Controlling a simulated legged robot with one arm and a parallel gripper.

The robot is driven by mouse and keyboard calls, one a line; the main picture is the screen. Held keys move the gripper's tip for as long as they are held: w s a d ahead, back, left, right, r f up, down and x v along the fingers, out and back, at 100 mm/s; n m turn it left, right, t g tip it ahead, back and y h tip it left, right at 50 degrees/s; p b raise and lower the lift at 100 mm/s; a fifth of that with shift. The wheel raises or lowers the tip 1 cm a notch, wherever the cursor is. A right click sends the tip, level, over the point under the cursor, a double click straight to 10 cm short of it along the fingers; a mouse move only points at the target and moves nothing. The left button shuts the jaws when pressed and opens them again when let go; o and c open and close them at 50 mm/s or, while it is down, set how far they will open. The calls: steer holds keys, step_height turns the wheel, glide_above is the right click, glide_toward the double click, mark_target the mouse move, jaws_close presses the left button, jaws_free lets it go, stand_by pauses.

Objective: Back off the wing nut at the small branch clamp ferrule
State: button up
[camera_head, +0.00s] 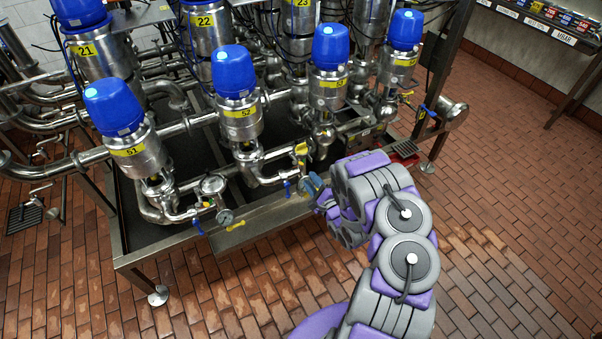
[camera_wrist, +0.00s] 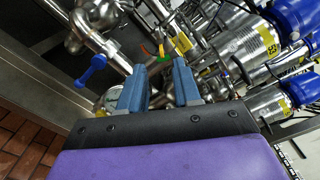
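My gripper (camera_head: 314,187) is at the front edge of the valve skid in the head view, low beside the small branch piping. In the wrist view its two blue fingers (camera_wrist: 159,68) stand apart with a gap between them, and nothing is clearly held. Just beyond the fingertips is a small branch fitting with orange, green and yellow parts (camera_wrist: 165,49). I cannot clearly make out the wing nut or the clamp ferrule. My arm and gripper partly cover this area in the head view.
A blue lever handle (camera_wrist: 92,70) is left of the fingers in the wrist view. Blue-capped valves (camera_head: 232,72) crowd behind. The brick floor (camera_head: 500,230) at right is clear.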

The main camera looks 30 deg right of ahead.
mark_target(296, 161)
steer(key=w+a+b, duration=0.1)
steer(key=w, duration=0.6)
steer(key=shift+w, duration=0.3)
steer(key=shift+d, duration=0.55)
steer(key=shift+c, duration=0.5)
steer(key=shift+a+r, duration=0.1)
steer(key=shift+a, duration=0.35)
jaws_close()
steer(key=shift+d, duration=0.1)
